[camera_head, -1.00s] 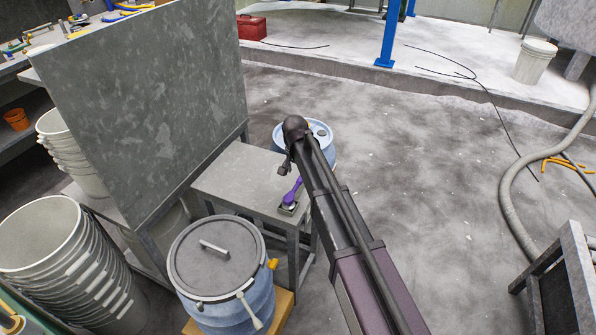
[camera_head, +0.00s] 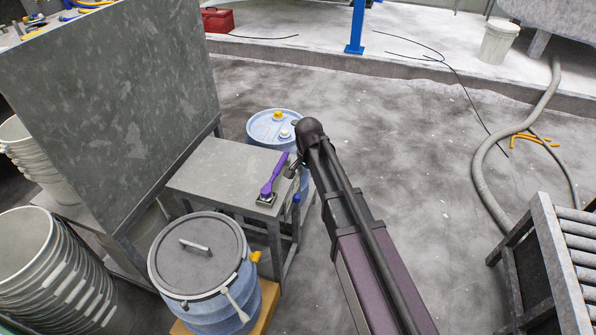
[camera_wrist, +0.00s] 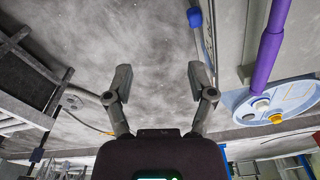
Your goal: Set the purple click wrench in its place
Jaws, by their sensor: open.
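The purple click wrench (camera_head: 274,174) has its lower end at a small dark-and-pale holder (camera_head: 266,200) on the front right corner of the grey table (camera_head: 215,170). Its handle slants up and right in the head view; I cannot tell if it stands or lies. How the end is seated is too small to see. The wrench also shows in the wrist view (camera_wrist: 266,55), right of my fingers and outside them. My gripper (camera_head: 293,168) is open, beside the wrench at the table's right edge. In the wrist view my gripper (camera_wrist: 162,80) has nothing between its fingers.
A blue-topped tool (camera_head: 296,199) hangs at the table's right side. A blue drum (camera_head: 272,127) stands behind the table; a lidded pail (camera_head: 200,255) stands in front. A grey panel (camera_head: 115,110) is left. A roller rack (camera_head: 545,250) is right. Floor between is clear.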

